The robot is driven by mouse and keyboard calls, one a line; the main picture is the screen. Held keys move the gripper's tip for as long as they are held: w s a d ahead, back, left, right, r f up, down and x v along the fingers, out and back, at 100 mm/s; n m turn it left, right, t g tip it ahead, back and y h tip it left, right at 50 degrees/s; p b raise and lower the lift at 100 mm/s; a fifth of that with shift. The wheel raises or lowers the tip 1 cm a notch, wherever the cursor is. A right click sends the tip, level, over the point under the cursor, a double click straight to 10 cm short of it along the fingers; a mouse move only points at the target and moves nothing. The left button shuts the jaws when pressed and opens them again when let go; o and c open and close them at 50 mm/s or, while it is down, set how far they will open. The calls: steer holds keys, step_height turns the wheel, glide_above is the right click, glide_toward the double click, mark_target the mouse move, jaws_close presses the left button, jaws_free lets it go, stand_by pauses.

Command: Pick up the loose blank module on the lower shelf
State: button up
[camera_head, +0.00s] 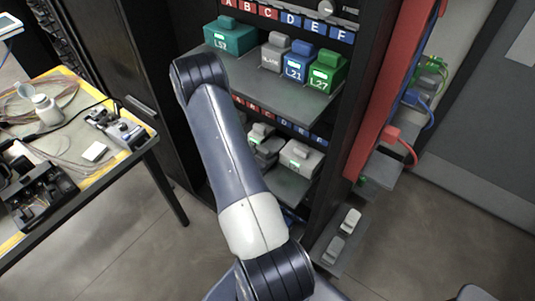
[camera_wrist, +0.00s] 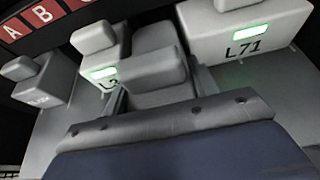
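A grey module (camera_wrist: 155,74) with a raised handle fills the middle of the wrist view, directly in front of my gripper (camera_wrist: 160,104). Its label is hidden, so I cannot read whether it is blank. In the head view, a grey module (camera_head: 267,150) is partly visible on the lower shelf (camera_head: 288,184), beside my arm. Another grey module (camera_wrist: 42,82) stands at the far left of the wrist view; its label is too blurred to read surely. My gripper is hidden behind my arm in the head view. I cannot tell whether its fingers touch the middle module.
The white L71 module (camera_wrist: 245,32) stands close on the right, and a white module with a lit label (camera_wrist: 100,57) on the left. The upper shelf (camera_head: 290,96) with several modules is above. A red post (camera_head: 388,95) borders the rack's right side; a cluttered table (camera_head: 142,146) stands left.

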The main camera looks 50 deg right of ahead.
steer(key=c, duration=0.5)
steer(key=shift+r, duration=0.1)
